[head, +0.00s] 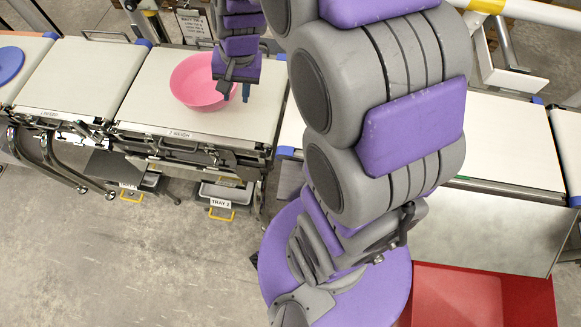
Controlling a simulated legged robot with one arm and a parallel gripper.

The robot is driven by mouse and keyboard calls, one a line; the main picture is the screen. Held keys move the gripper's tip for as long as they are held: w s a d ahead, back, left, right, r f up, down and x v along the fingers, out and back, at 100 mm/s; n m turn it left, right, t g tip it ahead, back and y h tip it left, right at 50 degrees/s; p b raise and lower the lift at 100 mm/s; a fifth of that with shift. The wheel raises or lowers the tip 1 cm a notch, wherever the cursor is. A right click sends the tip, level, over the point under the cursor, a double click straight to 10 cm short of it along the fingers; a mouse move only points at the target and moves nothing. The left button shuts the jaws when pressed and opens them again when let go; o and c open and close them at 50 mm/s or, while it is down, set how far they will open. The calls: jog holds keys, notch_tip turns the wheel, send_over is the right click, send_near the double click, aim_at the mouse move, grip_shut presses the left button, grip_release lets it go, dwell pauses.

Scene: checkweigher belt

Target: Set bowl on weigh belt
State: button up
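The pink bowl (190,82) sits upright on the white belt labelled WEIGH (155,115), toward its far side. My gripper (236,93) points down at the bowl's right edge. Its two dark blue fingers stand apart with a visible gap. The left finger overlaps the bowl's right side and the right finger is just outside it, over the belt. The gripper hides part of the bowl's far right rim. Whether a finger touches the bowl cannot be told.
Another white belt (75,80) adjoins on the left, with a blue disc (9,63) farther left. A further belt (500,140) runs to the right behind my arm. Trays (222,196) hang below the weigh belt. A red bin (455,297) stands at lower right. The floor at lower left is clear.

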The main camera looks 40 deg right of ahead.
jog(key=s+a+r+n+g+h, duration=0.1)
jog(key=s+n, duration=0.2)
jog(key=s, duration=0.9)
jog(key=s+a+r+n+g+h, duration=0.1)
jog(key=s+r+n, duration=0.1)
jog(key=s, duration=1.1)
jog(key=shift+a+r+n+g, duration=0.15)
jog(key=shift+r+n+g, duration=0.2)
jog(key=shift+n, duration=0.55)
jog(key=shift+s+f, duration=0.1)
